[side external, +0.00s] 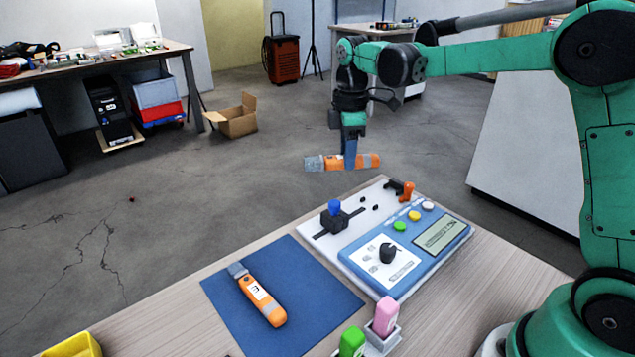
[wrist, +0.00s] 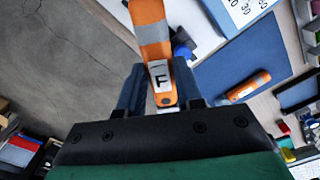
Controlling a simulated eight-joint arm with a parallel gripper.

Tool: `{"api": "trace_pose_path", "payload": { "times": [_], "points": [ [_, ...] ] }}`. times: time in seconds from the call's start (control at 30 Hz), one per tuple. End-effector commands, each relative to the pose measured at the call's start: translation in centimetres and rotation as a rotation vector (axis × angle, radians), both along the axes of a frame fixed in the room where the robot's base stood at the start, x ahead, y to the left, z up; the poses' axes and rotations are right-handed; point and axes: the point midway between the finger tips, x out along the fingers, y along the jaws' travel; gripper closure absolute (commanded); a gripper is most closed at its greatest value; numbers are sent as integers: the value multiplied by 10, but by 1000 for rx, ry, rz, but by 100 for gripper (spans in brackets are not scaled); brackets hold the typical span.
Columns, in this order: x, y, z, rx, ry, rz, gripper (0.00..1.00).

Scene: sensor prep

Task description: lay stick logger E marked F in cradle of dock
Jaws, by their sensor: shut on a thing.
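An orange stick logger with a grey cap and a white label marked F (wrist: 160,78) is between my gripper's fingers in the wrist view. In the side external view, this held logger (side external: 369,161) lies roughly level in the air, its grey end to the left. My gripper (side external: 348,160) is shut on its middle, above the far edge of the table. The dock (side external: 350,262) is a white board with a blue panel, below and in front of the gripper. It carries a black block with a blue knob (side external: 335,208) and a dark bracket with an orange lever (side external: 407,190). I cannot tell which part is the cradle.
A second orange logger (side external: 262,296) lies on the blue mat (side external: 325,287), left of the dock. Pink (side external: 385,316) and green (side external: 352,342) blocks stand in holders at the front. A yellow container (side external: 72,346) is at the lower left. Air around the held logger is clear.

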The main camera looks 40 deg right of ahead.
Motion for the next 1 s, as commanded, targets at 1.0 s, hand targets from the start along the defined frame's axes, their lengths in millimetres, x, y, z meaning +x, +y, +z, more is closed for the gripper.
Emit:
{"api": "trace_pose_path", "payload": {
  "times": [1.0],
  "points": [
    [-10, -92, -84, 0, 0, 593, 100]
  ]
}}
